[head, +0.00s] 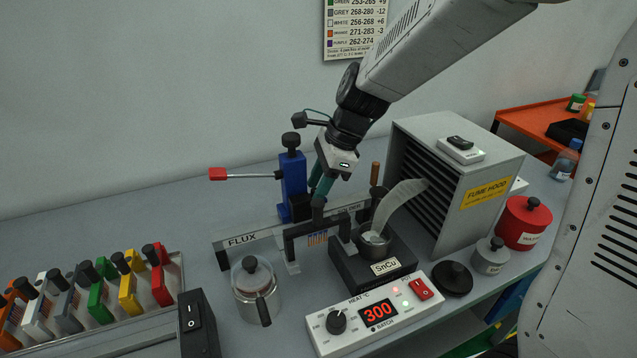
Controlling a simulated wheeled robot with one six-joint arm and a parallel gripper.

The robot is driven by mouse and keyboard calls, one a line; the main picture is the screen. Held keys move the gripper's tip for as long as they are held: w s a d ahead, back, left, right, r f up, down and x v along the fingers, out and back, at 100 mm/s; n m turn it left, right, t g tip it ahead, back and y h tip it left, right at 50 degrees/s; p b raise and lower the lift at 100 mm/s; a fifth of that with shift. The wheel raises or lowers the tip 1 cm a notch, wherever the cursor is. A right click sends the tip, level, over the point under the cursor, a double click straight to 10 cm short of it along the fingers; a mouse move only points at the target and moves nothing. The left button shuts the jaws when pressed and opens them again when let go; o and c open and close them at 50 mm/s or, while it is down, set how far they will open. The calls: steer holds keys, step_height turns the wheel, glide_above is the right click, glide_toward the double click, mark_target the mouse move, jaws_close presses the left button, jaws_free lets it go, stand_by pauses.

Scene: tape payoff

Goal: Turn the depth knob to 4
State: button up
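No label reading "depth" is legible. A blue post (294,183) stands behind the flux rail, with a black knob (291,140) on top and a red-tipped lever (217,174) reaching left. Another black knob (336,321) sits on the white heat box (352,335), under "HEAT °C". My gripper (319,192) points down just right of the blue post, over the rail. Its teal fingers are close together and partly overlap a dark part below them. Whether they hold it, and their gap, cannot be told.
A solder pot (372,244) with "SnCu" on its base gives off a pale plume toward the fume hood (462,200). The heat display (378,312) reads 300. Several coloured clamps (100,300) fill the left.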

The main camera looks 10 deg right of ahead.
jaws_close()
steer(key=shift+n+g, duration=0.3)
steer(key=shift+n, duration=0.5)
jaws_free()
steer(key=v, duration=0.8)
